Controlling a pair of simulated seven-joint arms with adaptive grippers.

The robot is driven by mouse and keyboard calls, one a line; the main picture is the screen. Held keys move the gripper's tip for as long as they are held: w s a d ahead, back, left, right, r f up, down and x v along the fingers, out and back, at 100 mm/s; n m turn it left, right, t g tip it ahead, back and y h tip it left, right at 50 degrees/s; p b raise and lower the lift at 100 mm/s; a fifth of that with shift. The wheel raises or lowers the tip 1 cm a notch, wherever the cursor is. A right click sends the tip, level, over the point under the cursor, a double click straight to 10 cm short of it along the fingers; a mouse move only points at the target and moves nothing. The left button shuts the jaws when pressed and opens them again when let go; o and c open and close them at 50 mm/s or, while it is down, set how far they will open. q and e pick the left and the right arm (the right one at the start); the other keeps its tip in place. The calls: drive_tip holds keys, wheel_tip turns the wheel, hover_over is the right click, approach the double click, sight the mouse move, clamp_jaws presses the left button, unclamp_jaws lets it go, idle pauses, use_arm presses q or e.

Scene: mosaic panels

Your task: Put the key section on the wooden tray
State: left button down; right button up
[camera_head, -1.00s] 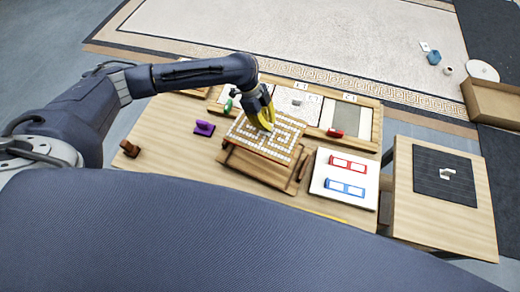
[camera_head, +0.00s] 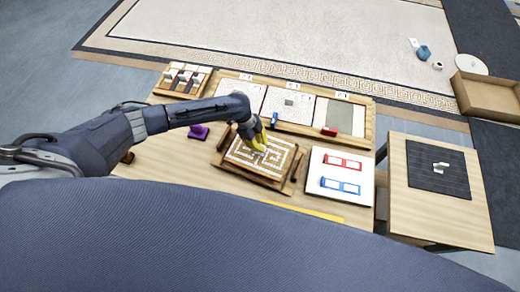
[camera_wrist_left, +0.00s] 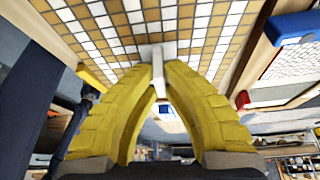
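The key section (camera_head: 262,157) is a square panel of gold-brown and white tiles in a maze-like pattern. In the head view it lies within the outline of the wooden tray (camera_head: 236,172); I cannot tell whether it fully touches the tray floor. In the left wrist view the yellow fingers (camera_wrist_left: 157,75) close around a pale grip (camera_wrist_left: 157,62) on the panel (camera_wrist_left: 150,22). The fingers hide part of the grip. My right gripper is in neither view.
Behind the tray is a wooden rack with pale panels (camera_head: 285,106) and a grey one (camera_head: 339,115); a blue block (camera_head: 275,119) and red block (camera_head: 329,132) are there. A purple piece (camera_head: 198,132) is left. A white board (camera_head: 340,196) is right, then a dark mat (camera_head: 450,183).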

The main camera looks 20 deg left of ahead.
use_arm(q)
drive_tip(key=shift+f, duration=1.9)
drive_tip(key=c, duration=1.6)
unclamp_jaws()
drive_tip(key=v, duration=1.2)
